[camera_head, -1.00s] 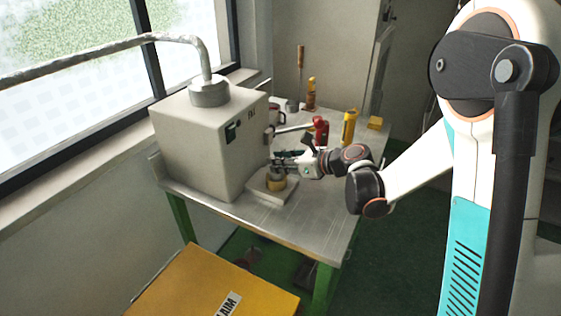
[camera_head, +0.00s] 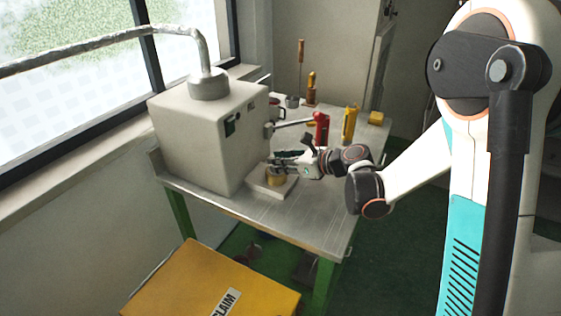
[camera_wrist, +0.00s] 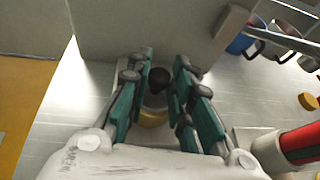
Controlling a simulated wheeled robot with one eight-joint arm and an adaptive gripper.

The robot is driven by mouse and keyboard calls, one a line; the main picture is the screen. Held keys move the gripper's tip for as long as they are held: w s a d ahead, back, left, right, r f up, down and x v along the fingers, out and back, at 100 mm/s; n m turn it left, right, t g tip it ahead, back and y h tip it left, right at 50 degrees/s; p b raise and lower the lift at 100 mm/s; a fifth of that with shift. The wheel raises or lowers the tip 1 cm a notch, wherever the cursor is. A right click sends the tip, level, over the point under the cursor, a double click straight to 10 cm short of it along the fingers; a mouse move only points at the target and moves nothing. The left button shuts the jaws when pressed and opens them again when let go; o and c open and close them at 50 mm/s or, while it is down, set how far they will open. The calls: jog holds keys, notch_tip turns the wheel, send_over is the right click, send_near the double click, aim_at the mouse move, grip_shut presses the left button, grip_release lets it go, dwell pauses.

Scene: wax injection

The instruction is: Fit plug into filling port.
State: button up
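A dark rounded piece, which looks like the plug (camera_wrist: 159,80), sits between my fingertips in the wrist view. My gripper (camera_wrist: 163,76) has its teal fingers close against it on both sides. Below it is a brass-coloured cylinder (camera_wrist: 152,119), which shows in the head view as a gold round body (camera_head: 275,180) on a pale square base (camera_head: 271,189). In the head view my gripper (camera_head: 278,164) is over this cylinder, beside the grey machine. The filling port is not clearly visible; the fingers and plug cover the cylinder's top.
The large grey box machine (camera_head: 195,135) stands close to the left of my gripper. Yellow items (camera_head: 349,122) and a mug stand farther back. The front of the metal table (camera_head: 305,222) is clear.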

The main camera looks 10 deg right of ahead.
jog(key=o, duration=0.4)
jog(key=v, duration=1.2)
jog(key=shift+w+r, duration=0.1)
